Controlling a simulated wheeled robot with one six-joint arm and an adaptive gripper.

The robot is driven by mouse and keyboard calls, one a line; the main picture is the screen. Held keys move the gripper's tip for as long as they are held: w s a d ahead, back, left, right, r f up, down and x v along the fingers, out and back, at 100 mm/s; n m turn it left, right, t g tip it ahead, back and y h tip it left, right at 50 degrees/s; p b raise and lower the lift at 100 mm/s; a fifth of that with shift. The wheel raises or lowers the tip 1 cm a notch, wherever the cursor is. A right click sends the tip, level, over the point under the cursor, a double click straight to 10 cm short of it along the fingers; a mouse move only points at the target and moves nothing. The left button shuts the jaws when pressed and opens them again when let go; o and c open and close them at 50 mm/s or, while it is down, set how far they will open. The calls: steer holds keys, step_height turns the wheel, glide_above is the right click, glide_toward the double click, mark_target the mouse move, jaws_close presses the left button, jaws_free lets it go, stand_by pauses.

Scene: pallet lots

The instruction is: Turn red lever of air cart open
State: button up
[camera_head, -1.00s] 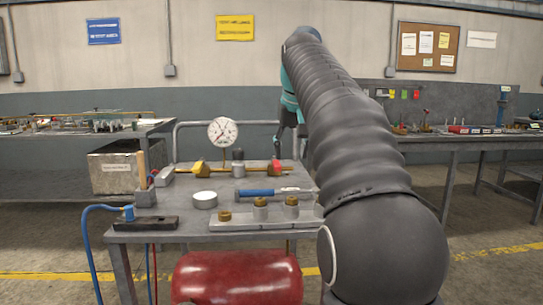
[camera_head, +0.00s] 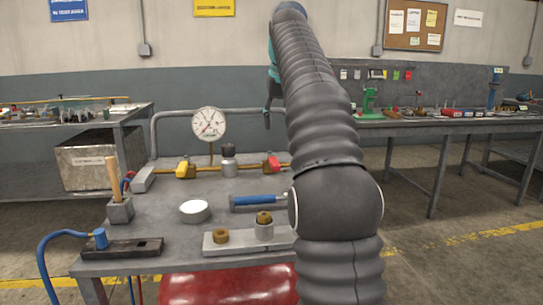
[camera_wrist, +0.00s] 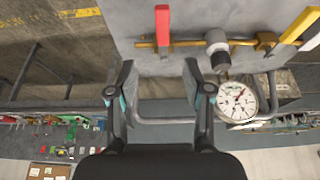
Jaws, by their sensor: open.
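The red lever (camera_head: 273,162) sits on a brass valve at the right end of the pipe on the grey air cart (camera_head: 165,225). In the wrist view the red lever (camera_wrist: 162,25) stands across the brass pipe, roughly at a right angle to it. My gripper (camera_wrist: 160,76) is open and empty; in that picture its fingertips lie just below the lever and pipe, apart from them. In the head view one dark finger (camera_head: 267,117) shows above and behind the valve; my arm hides the rest.
A yellow lever (camera_head: 183,168) is on the pipe's left valve. A pressure gauge (camera_head: 208,124) and a dark-capped fitting (camera_head: 228,160) stand between the levers. A tube rail (camera_head: 165,112) runs behind. A blue-handled tool (camera_head: 258,200) and white disc (camera_head: 193,210) lie in front.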

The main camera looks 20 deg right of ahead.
mark_target(275, 162)
steer(key=b+x, duration=0.1)
steer(key=x, duration=0.5)
steer(key=b+x, duration=0.2)
steer(key=x, duration=0.5)
steer(key=shift+a, duration=0.2)
jaws_close()
